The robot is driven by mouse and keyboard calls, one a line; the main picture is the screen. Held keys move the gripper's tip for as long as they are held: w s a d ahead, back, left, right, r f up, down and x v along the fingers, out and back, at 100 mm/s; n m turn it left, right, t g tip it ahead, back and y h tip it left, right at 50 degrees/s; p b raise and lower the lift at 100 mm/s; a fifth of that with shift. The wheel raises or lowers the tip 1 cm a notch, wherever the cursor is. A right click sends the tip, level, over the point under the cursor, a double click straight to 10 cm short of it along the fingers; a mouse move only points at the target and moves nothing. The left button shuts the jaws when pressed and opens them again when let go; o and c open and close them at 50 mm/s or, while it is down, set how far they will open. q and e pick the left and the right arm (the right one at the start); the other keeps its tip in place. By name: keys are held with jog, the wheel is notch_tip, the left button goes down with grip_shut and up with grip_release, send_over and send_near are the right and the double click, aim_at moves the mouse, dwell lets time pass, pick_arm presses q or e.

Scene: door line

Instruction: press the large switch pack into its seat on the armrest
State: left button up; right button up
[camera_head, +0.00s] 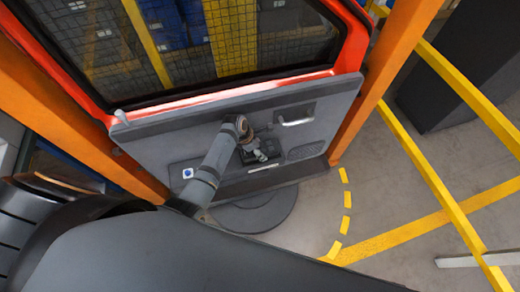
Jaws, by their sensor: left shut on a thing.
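The grey door panel (178,148) stands upright in an orange-red frame. My left arm reaches in from the left, and my left gripper (258,152) is at the middle of the panel, just over the armrest (265,176). It is shut on the dark large switch pack (270,151), which is small in the view and partly covered by the gripper. I cannot tell whether the pack touches its seat; the seat is hidden. My right gripper is not in view.
A door handle (296,122) and a speaker grille (306,150) are on the panel's right side. Orange posts (376,75) flank the door. A yellow rail (440,190) and a dark cabinet (450,70) stand at the right. Floor between door and rail is clear.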

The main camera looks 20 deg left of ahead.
pick_arm(q)
jog(key=shift+r, duration=0.1)
dwell(0.3)
jog(key=shift+p, duration=0.45)
dwell(0.3)
jog(key=shift+p, duration=0.4)
jog(key=shift+f, duration=0.45)
dwell(0.6)
jog(key=shift+f+b, duration=0.3)
jog(key=shift+f, duration=0.2)
dwell(0.6)
